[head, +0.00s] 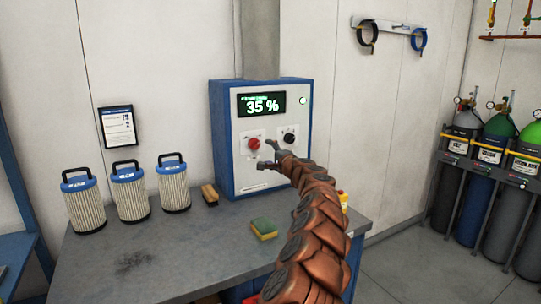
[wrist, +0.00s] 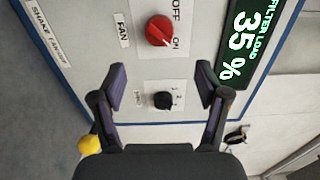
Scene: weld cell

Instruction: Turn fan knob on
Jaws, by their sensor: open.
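The red fan knob (head: 254,143) is on the front of a blue-edged control box (head: 223,140). In the wrist view the red knob (wrist: 158,30) sits beside a FAN label, with OFF and ON printed near it; a pale mark on it seems to lean toward ON, but I cannot be sure. My gripper (head: 271,152) is in front of the box, just right of the red knob. In the wrist view my gripper (wrist: 162,82) has its fingers spread and empty. The red knob lies beyond the fingertips, not between them.
A small black knob (wrist: 162,100) is beside the red one and lies between my fingers in the wrist view. A display (head: 261,104) reads 35 %. Filter cartridges (head: 131,195), a brush (head: 209,194) and a sponge (head: 264,229) stand or lie on the grey bench (head: 190,245).

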